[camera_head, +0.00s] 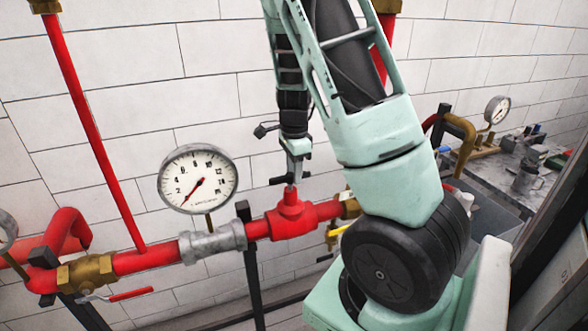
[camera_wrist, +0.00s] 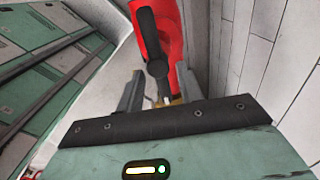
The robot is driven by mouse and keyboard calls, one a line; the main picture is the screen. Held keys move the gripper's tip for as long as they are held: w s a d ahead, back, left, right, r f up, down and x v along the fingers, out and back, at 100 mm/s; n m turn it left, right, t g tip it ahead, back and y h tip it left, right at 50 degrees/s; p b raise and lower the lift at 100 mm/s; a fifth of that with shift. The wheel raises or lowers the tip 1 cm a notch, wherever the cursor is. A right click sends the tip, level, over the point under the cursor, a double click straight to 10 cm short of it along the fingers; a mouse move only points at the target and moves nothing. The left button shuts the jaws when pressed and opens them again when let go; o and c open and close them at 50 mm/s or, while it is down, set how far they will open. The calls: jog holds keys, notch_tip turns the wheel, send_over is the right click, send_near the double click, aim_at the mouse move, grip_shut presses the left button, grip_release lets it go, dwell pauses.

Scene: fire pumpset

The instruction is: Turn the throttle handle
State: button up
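A black handle sits on a thin stem on top of the red valve body (camera_head: 290,215) in the red pipe. In the head view my gripper (camera_head: 294,168) points down at this black handle (camera_head: 280,181) from just above and partly hides it. In the wrist view the black handle (camera_wrist: 150,40) runs lengthwise between the two grey fingers of my gripper (camera_wrist: 158,88), with red pipe (camera_wrist: 172,30) behind it. The fingers stand apart with a gap on each side of the handle. Contact with the handle cannot be seen.
A round pressure gauge (camera_head: 198,179) stands left of the valve above the pipe. A brass valve with a red lever (camera_head: 131,294) is at lower left, and a yellow lever (camera_head: 338,232) is right of the valve. A tiled wall (camera_head: 130,60) stands close behind. A cluttered bench (camera_head: 520,175) is at right.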

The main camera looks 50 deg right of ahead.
grip_shut()
jog(key=n+b, duration=0.1)
jog(key=n, duration=0.3)
jog(key=shift+w+b, duration=0.2)
jog(key=shift+b, duration=0.15)
jog(key=shift+w+n+b, duration=0.15)
jog(key=shift+n+b, duration=0.25)
jog(key=shift+n, duration=0.8)
jog(key=shift+w+n+b, duration=0.1)
jog(key=shift+n+b, duration=0.3)
jog(key=shift+n, duration=0.8)
grip_release()
